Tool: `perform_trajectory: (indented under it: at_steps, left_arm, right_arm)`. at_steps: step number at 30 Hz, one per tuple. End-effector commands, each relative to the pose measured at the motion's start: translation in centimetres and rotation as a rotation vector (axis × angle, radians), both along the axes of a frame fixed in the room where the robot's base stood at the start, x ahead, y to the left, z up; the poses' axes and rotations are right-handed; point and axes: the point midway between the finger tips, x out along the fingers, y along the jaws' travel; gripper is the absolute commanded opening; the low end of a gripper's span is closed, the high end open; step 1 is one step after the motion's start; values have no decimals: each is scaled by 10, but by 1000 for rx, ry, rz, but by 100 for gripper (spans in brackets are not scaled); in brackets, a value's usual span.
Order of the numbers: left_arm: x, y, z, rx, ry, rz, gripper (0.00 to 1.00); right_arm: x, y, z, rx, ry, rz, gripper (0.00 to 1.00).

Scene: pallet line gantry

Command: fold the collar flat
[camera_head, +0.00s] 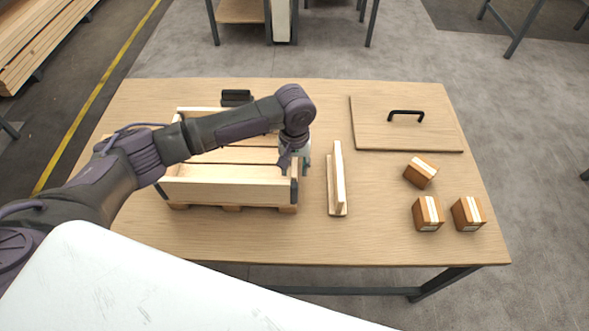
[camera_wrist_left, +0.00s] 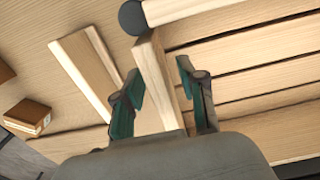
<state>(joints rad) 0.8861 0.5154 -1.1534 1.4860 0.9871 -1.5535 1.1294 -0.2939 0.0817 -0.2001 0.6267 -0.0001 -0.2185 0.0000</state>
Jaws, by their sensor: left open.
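The wooden collar (camera_head: 225,191) stands upright as a frame on a slatted pallet (camera_head: 232,208) at the left of the table. Dark corner pieces show at its ends, one of them (camera_wrist_left: 132,17) in the left wrist view. My left gripper (camera_head: 294,160) is at the collar's right side, pointing down. In the left wrist view my left gripper (camera_wrist_left: 158,88) is open, with a finger on each side of the collar's right wall (camera_wrist_left: 155,75). I cannot tell whether either finger touches it. My arm hides part of the collar's far side. My right gripper is not in view.
A wooden piece with an upright board (camera_head: 337,180) stands just right of the collar. A lid with a black handle (camera_head: 375,135) lies at the back right. Three small boxes (camera_head: 428,213) are at the right. A black object (camera_head: 236,97) sits behind the collar.

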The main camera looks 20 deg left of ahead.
Motion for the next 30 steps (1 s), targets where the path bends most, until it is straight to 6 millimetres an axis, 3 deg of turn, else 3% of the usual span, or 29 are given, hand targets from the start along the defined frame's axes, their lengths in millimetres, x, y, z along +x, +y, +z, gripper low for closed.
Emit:
perform_trajectory:
  at_steps: [4, 14, 15, 22, 30]
  left_arm:
    - [0, 0, -14, 1, 0, 0, 41]
    - [0, 0, -19, 0, -1, 0, 41]
    - [0, 0, -19, 0, -1, 0, 39]
    - [0, 0, -19, 0, -1, 0, 1]
    - [0, 0, -18, 0, -1, 0, 0]
  right_arm:
    - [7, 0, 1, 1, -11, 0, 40]
    - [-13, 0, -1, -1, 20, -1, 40]
    - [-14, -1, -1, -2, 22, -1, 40]
    - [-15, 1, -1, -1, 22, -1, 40]
    - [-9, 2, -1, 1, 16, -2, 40]
